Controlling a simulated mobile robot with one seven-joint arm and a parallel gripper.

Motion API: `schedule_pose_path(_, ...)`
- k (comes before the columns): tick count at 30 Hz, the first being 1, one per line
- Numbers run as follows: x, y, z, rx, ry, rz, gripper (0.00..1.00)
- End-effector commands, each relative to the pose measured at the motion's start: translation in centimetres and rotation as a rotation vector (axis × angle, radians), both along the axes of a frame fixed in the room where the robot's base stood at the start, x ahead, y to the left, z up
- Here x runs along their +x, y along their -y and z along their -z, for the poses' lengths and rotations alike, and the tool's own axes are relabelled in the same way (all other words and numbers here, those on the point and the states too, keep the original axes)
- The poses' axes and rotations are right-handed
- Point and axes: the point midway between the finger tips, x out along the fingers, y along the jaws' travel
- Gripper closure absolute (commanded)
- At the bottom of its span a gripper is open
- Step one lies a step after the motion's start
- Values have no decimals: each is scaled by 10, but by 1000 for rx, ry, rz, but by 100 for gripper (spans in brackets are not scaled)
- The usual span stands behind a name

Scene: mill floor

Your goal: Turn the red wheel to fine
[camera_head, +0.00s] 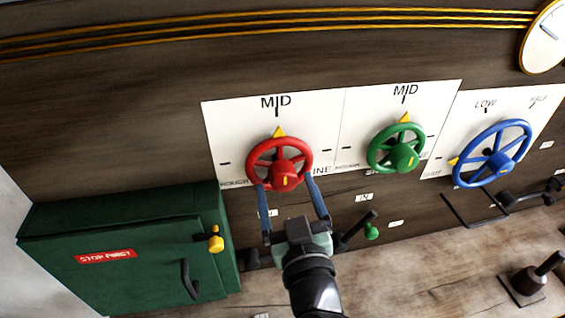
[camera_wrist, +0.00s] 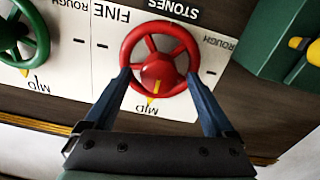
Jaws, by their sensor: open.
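The red wheel (camera_head: 302,148) is mounted on a white panel (camera_head: 233,130) on the dark wood wall. Its yellow pointer (camera_head: 279,132) is up at the MID mark; ROUGH is at lower left and FINE at lower right, partly hidden. In the wrist view, the red wheel (camera_wrist: 187,42) appears upside down, with FINE to its left and ROUGH to its right. My gripper (camera_head: 287,184) is open, with one blue finger at each side of the wheel's lower rim. In the wrist view, my gripper (camera_wrist: 161,78) has its fingertips beside the rim; I cannot tell whether they touch it.
A green wheel (camera_head: 419,135) at MID and a blue wheel (camera_head: 526,142) are on panels to the right. A green cabinet (camera_head: 150,268) with a yellow knob (camera_head: 216,240) stands at lower left. Levers, including a green-knobbed one (camera_head: 371,231), stick out below the wheels.

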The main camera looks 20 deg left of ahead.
Motion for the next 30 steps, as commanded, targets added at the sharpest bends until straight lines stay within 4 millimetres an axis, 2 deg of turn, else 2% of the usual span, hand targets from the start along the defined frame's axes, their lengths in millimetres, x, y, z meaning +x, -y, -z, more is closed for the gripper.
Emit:
schedule_pose_path(3, 16, -10, -3, 0, -2, -1, 11)
schedule_pose_path(9, 31, -20, -2, 0, 0, 0, 11)
schedule_pose_path(20, 34, -22, 0, 0, 0, 2, 11)
schedule_pose_path(23, 34, -22, 0, 0, 0, 2, 26)
schedule_pose_path(30, 34, -22, 0, 0, 0, 2, 69)
